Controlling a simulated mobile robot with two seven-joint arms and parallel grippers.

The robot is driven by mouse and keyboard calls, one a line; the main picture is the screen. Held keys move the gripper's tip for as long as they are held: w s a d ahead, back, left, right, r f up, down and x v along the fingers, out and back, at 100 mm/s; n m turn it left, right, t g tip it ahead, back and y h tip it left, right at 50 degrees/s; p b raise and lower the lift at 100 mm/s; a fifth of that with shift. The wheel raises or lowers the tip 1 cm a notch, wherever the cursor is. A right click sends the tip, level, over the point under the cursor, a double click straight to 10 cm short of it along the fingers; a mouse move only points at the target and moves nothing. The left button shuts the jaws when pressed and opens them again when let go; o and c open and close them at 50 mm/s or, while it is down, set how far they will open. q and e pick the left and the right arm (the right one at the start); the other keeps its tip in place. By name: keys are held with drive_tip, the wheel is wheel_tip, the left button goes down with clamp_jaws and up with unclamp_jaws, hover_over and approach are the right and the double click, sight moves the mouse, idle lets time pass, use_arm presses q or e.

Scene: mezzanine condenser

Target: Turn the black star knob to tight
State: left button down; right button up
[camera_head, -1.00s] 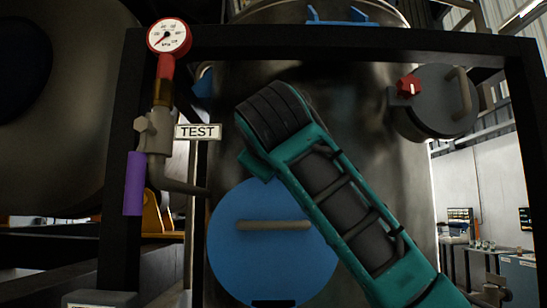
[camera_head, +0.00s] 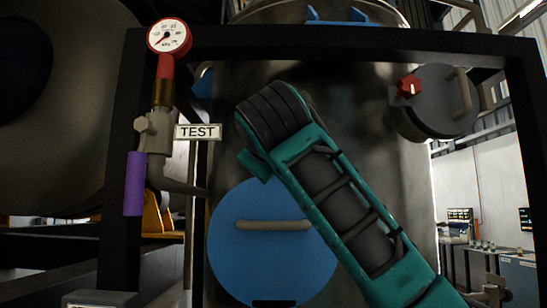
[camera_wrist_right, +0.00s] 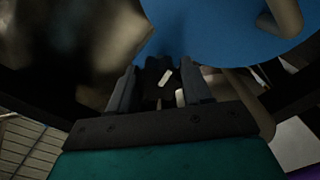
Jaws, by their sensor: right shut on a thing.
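In the right wrist view, a small black part with white marks, taken to be the black star knob (camera_wrist_right: 162,76), sits between the fingers of my right gripper (camera_wrist_right: 160,88). The gripper is shut on it, at the edge of a blue round cover (camera_wrist_right: 215,30). The star shape and the tight mark cannot be made out. A dark part (camera_head: 273,303) shows at the cover's lower edge. My left gripper is not in view.
A black frame (camera_head: 330,43) surrounds the metal vessel. A pressure gauge (camera_head: 168,37), a TEST tag (camera_head: 198,132) and a valve with a purple lever (camera_head: 135,183) are at left. A grey round cover with a red knob (camera_head: 409,86) is at upper right.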

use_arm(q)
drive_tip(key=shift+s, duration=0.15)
use_arm(e)
drive_tip(key=shift+s+r, duration=0.15)
drive_tip(key=shift+r, duration=0.2)
drive_tip(key=o, duration=0.9)
drive_tip(key=shift+a, duration=0.1)
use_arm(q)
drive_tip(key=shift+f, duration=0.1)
use_arm(e)
drive_tip(key=shift+o, duration=0.7)
drive_tip(key=shift+f, duration=0.2)
use_arm(q)
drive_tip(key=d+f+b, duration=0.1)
drive_tip(key=b, duration=0.1)
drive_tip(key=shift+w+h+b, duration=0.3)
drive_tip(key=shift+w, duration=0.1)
use_arm(e)
drive_tip(key=s, duration=1.2)
drive_tip(key=shift+s, duration=0.4)
